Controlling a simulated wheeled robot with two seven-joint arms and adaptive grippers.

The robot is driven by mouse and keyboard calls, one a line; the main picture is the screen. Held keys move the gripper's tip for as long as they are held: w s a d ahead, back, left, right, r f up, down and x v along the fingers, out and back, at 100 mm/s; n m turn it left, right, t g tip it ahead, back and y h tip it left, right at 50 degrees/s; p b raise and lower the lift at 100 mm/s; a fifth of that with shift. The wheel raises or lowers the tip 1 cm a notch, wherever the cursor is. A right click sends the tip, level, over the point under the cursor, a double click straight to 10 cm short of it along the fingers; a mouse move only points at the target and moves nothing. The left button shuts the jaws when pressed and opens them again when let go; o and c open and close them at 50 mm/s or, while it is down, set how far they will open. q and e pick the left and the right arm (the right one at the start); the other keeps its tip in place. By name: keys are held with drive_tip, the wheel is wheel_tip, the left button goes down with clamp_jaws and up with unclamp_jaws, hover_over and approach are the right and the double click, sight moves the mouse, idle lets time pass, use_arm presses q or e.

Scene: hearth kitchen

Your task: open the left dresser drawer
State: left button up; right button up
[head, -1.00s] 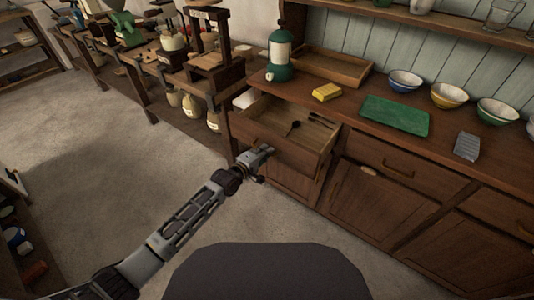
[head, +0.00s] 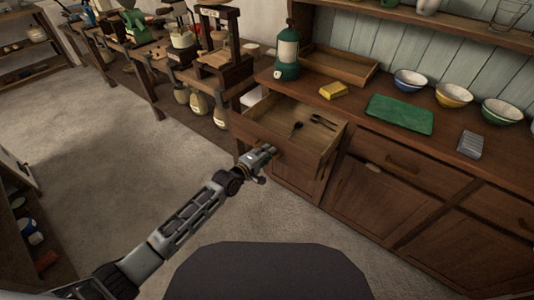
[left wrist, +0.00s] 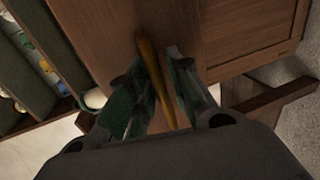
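The left dresser drawer (head: 312,151) stands pulled out of the dresser, its inside showing. A dark spoon-like utensil (head: 296,128) and another utensil (head: 323,123) lie in it. My left gripper (head: 271,150) is at the drawer's front face. In the left wrist view, the brass-coloured handle (left wrist: 153,72) runs between the two fingers of my left gripper (left wrist: 158,62). The fingers stand apart, with a gap visible between the handle and the right-hand finger. My right gripper is not in view.
A workbench with tools stands at the left. The floor (head: 120,170) beside my left arm is clear.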

use_arm(q)
drive_tip(key=shift+o, duration=0.6)
drive_tip(key=v, duration=1.2)
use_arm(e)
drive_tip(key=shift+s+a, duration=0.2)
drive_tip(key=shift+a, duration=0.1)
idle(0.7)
